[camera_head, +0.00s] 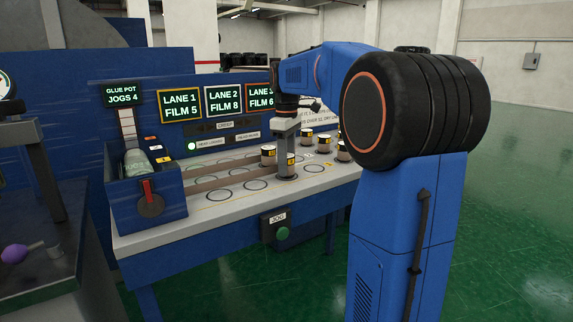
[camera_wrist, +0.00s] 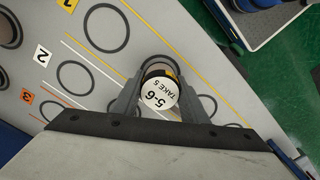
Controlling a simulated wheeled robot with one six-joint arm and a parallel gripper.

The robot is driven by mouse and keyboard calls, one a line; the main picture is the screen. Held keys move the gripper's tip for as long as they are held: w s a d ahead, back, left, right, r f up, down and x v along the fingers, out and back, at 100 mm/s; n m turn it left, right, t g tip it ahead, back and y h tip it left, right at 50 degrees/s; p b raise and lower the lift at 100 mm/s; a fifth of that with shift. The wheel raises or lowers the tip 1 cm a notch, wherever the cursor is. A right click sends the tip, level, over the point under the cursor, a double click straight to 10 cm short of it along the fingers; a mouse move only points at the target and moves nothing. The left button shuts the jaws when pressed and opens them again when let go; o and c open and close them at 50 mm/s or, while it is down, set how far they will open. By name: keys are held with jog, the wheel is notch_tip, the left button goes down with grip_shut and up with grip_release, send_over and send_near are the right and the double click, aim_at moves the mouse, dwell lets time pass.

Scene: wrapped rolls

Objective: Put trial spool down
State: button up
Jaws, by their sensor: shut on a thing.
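My gripper (camera_head: 287,165) points down over the pale bench top (camera_head: 160,238) and is shut on the trial spool. In the wrist view the trial spool (camera_wrist: 160,94) has a white round top marked "5-6 TAKE 5" and a yellow-and-black side. It sits between the two fingers of my gripper (camera_wrist: 157,98). A dark ring outline shows around the spool's far side. I cannot tell whether the spool touches the bench. Other printed rings, such as one at the wrist view's top (camera_wrist: 107,27), are empty.
Several similar spools (camera_head: 306,137) stand on the bench behind and right of my gripper. Lane screens (camera_head: 180,106) stand at the back. A glue pot box (camera_head: 146,190) is at the left end. A green jog button (camera_head: 282,233) is on the front edge.

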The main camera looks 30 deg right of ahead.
jog(key=shift+f, duration=0.15)
jog(key=o, duration=1.1)
notch_tip(320, 180, up, 12)
jog(key=shift+r, duration=0.1)
jog(key=s+a+f+m+t, duration=0.1)
jog(key=s+a+f+m, duration=0.1)
jog(key=s+a+f, duration=0.45)
jog(key=s+a+f+m+t, duration=0.15)
jog(key=s+a+f, duration=0.25)
jog(key=s, duration=0.5)
jog(key=s+a+f+m+t, duration=0.1)
jog(key=s+a+f+m, duration=0.1)
jog(key=s+f, duration=0.5)
jog(key=s+a+f+m+t, duration=0.1)
jog(key=s+a+f, duration=0.2)
jog(key=s+f, duration=0.4)
notch_tip(320, 180, down, 4)
jog(key=shift+s+a+r+m, duration=0.1)
jog(key=shift+s+a+m, duration=0.05)
jog(key=shift+s+m, duration=0.2)
